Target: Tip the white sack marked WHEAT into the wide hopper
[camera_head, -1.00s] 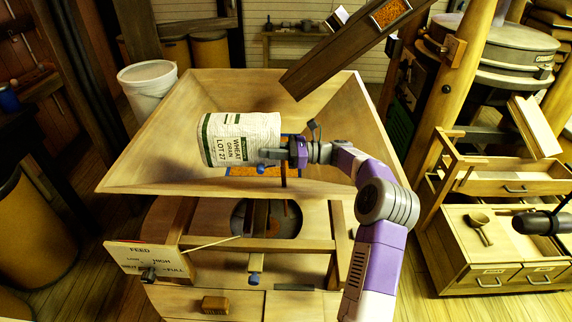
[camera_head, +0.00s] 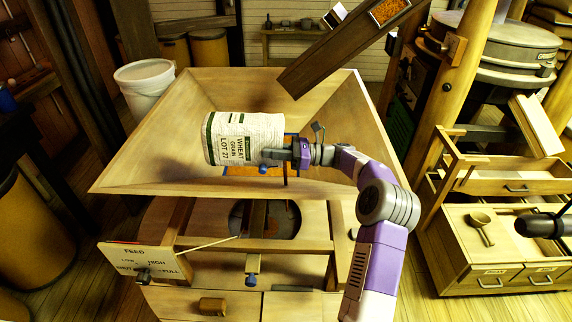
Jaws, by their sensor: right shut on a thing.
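The white sack (camera_head: 232,137) has green bands and the words WHEAT, GRAIN and LOT 27. It lies on its side over the wide wooden hopper (camera_head: 130,172), its length running left to right. My right gripper (camera_head: 283,154) is shut on the sack at its right lower part. My right arm, purple and white, comes up from the bottom to the gripper. No grain is seen leaving the sack, and its left end is turned away from view. Orange grain shows low in the hopper, partly hidden by the sack and gripper. My left gripper is not in view.
A dark wooden chute (camera_head: 345,55) slants over the hopper's back right. A white bucket (camera_head: 145,86) stands behind its left side. A FEED board (camera_head: 140,262) is below the front. A drawer cabinet with a scoop (camera_head: 480,226) is at right.

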